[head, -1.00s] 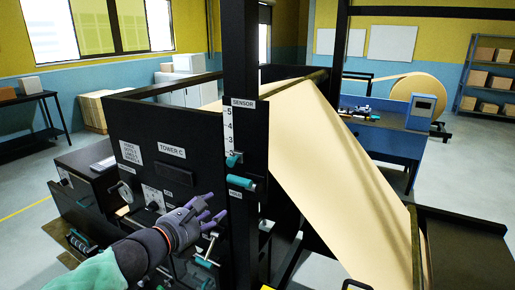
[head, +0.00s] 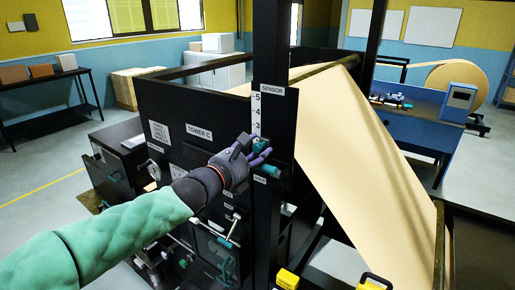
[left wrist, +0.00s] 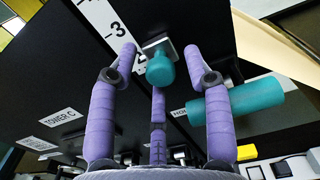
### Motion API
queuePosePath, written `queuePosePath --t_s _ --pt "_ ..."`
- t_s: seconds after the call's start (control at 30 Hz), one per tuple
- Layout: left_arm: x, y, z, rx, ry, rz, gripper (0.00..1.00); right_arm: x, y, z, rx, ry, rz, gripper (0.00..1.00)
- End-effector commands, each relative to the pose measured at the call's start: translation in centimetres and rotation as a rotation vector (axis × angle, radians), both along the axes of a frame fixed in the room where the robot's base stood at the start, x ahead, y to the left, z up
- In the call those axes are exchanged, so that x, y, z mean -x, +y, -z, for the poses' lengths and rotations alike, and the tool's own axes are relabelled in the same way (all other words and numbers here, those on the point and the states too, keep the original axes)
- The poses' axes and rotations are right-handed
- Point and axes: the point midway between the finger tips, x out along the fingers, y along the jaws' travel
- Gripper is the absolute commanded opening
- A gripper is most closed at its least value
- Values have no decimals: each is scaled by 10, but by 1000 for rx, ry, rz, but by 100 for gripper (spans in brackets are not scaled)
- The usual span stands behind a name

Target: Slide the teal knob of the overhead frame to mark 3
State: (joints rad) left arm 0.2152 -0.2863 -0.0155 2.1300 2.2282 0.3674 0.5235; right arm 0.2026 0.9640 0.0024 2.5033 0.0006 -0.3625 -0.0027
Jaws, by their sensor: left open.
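The teal knob (left wrist: 160,68) sits on a small metal bracket beside the white number scale (left wrist: 112,27) of the black upright. In the head view the scale (head: 256,112) shows 5, 4 and 3 from the top, and the knob is below the 3, partly hidden by my fingers. My left gripper (left wrist: 160,58) is open, with purple fingers on both sides of the knob and one below it. I see no clear grip on it. In the head view my left gripper (head: 250,150) is at the upright. My right gripper is not in view.
A larger teal handle (left wrist: 240,107) sticks out just right of and below the knob, close to my right-hand finger. Its label is partly hidden. The tower C panel (head: 200,130) stands left of the upright, and the kraft paper web (head: 345,150) slopes down to its right.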

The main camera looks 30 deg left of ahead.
Motion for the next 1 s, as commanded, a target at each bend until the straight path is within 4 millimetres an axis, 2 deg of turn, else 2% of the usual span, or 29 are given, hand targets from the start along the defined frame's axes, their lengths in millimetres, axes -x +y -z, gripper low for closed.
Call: queuePosePath --t_s 0.2,0.47,0.63,0.87,1.0 --pt "-11 -1 0 0 1 0 50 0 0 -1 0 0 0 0" --pt "-12 -1 0 0 1 0 50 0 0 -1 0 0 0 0" --pt "-12 -1 0 0 1 0 2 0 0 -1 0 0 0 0" --pt "-12 -1 -2 -1 1 0 0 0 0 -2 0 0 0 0" --pt "-12 -1 -17 -1 -1 0 0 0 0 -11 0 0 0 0"
